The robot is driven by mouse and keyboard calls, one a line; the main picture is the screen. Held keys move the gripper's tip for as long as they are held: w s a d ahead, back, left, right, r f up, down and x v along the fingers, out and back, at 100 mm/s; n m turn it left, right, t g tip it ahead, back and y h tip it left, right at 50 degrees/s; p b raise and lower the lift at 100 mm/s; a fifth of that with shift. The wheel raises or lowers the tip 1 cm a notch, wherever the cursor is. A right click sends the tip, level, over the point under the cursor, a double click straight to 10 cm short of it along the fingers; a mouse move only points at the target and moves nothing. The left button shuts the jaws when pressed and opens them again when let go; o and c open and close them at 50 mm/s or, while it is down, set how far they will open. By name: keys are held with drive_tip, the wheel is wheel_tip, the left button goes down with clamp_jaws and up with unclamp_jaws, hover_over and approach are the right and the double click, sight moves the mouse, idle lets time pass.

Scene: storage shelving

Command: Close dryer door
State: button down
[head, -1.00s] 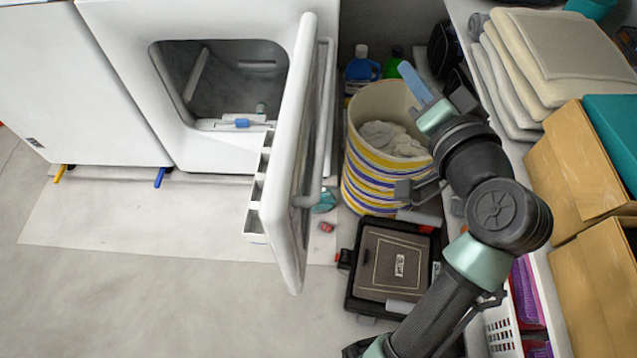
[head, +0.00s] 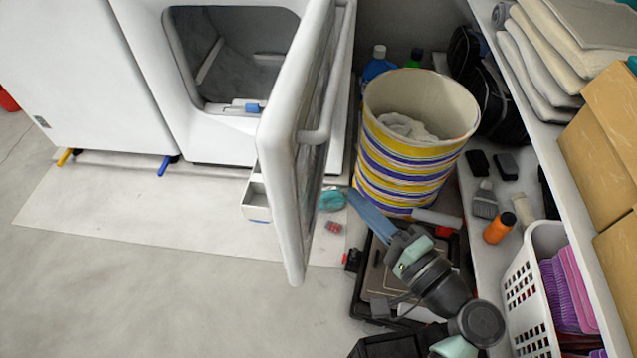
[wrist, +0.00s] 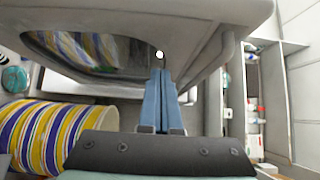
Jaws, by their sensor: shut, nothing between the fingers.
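The white dryer door (head: 287,190) stands wide open, swung out towards the viewer from the white dryer (head: 190,130). The dryer's dark opening (head: 232,62) is uncovered to the left of the door. My gripper (head: 358,198) is shut and empty, its blue fingers pointing up and left, to the right of the door near its lower half. In the wrist view my gripper (wrist: 161,78) points at the door (wrist: 150,12), whose glass and bar handle fill the upper part. I cannot tell whether the fingertips touch the door.
A striped basket (head: 400,165) with cloth inside stands behind my gripper. A black case (head: 365,300) lies under my arm. A shelf with a white basket (head: 530,280) and towels (head: 550,50) runs along the right. The floor (head: 170,300) left of the door is clear.

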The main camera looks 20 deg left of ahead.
sight(303, 166)
drive_tip(key=a, duration=0.2)
drive_tip(key=w+a, duration=0.1)
drive_tip(key=a, duration=0.1)
drive_tip(key=a+b, duration=0.1)
drive_tip(key=a, duration=0.2)
drive_tip(key=shift+w, duration=0.4)
drive_tip(key=shift+s+a, duration=0.1)
drive_tip(key=shift+a, duration=0.35)
